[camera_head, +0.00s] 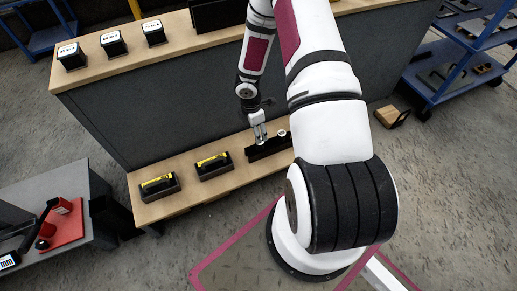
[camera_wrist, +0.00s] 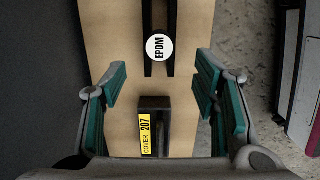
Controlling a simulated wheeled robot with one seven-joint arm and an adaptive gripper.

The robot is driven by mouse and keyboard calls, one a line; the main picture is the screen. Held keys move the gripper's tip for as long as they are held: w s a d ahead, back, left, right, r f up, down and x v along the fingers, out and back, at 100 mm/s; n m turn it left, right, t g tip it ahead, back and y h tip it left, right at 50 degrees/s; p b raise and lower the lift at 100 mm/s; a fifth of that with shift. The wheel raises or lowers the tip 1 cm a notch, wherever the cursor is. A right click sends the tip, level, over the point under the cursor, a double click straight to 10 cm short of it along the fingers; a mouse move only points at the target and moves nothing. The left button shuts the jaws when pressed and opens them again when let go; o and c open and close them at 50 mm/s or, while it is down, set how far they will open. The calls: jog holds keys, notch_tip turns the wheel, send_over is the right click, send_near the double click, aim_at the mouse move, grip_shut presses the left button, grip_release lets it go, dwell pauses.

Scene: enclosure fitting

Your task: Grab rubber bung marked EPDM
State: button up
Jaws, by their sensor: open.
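The rubber bung (camera_wrist: 160,47) shows a round white top marked EPDM in the wrist view. It sits in a dark slotted holder (camera_wrist: 160,12) on a wooden shelf. In the head view the white top of the bung (camera_head: 282,133) shows at the right of the dark holder (camera_head: 262,152). My gripper (camera_wrist: 158,80) is open and empty, its teal-padded fingers spread wide on either side. In the wrist view the bung lies ahead of the fingertips, near the middle between them. In the head view my gripper (camera_head: 260,137) points down close to the holder, just left of the bung.
A dark block labelled COVER 207 (camera_wrist: 154,125) lies between my fingers in the wrist view. Two yellow-labelled blocks (camera_head: 158,186) (camera_head: 213,166) stand left on the low shelf (camera_head: 190,195). Several white-topped blocks (camera_head: 112,43) stand on the upper counter (camera_head: 90,72). A grey panel (camera_head: 160,105) rises behind the shelf.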

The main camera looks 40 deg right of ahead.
aim_at(260, 147)
jog(key=f+b, duration=0.1)
jog(key=f, duration=0.2)
jog(key=d+f+b, duration=0.1)
jog(key=f, duration=0.2)
jog(key=f+b, duration=0.2)
jog(key=f, duration=0.1)
jog(key=shift+s+d+f, duration=0.15)
jog(key=shift+c, duration=0.2)
jog(key=c, duration=1.3)
